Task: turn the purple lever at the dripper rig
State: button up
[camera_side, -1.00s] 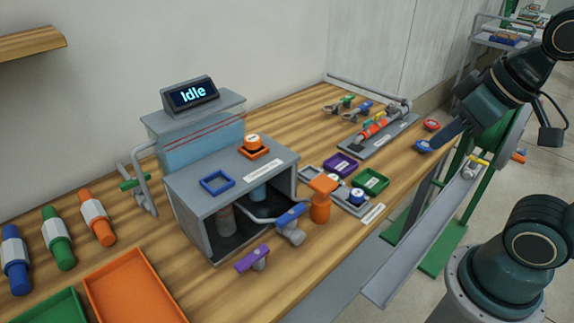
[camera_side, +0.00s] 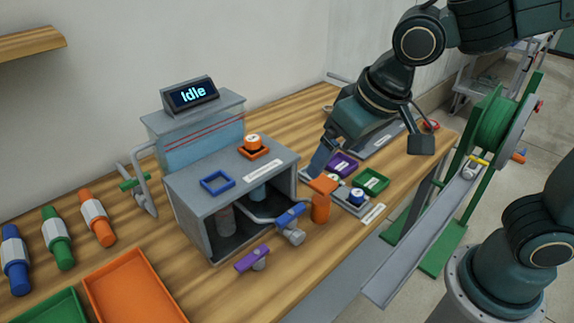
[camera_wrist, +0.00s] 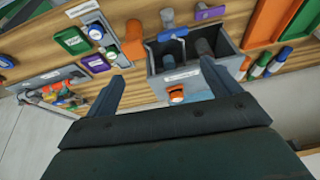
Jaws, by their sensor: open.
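The purple lever (camera_side: 254,258) sits on a small grey valve at the front of the wooden bench, just before the open grey box of the rig (camera_side: 232,178). In the wrist view the purple lever (camera_wrist: 209,13) is at the top, beyond the box. My gripper (camera_wrist: 165,92) is open and empty, its two fingers spread wide. In the side view my gripper (camera_side: 318,160) hangs behind and right of the box, well apart from the lever. Its far finger is hidden there.
A blue-handled valve (camera_side: 290,217) and an orange post (camera_side: 321,200) stand between my gripper and the lever. An orange tray (camera_side: 137,290) lies at the front left. A display reading "Idle" (camera_side: 192,94) is on the tank. Bare wood lies right of the lever.

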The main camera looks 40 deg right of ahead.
aim_at(252, 257)
jog(key=a+f, duration=0.3)
jog(key=a, duration=0.4)
jog(key=w+a+f, duration=0.1)
jog(key=a+f, duration=0.2)
jog(key=a, duration=0.4)
jog(key=shift+f, duration=0.2)
jog(key=shift+d+x, duration=0.1)
jog(key=shift+x, duration=3.35)
jog(key=shift+d+x, duration=0.15)
jog(key=shift+x, duration=3.3)
jog(key=c, duration=1)
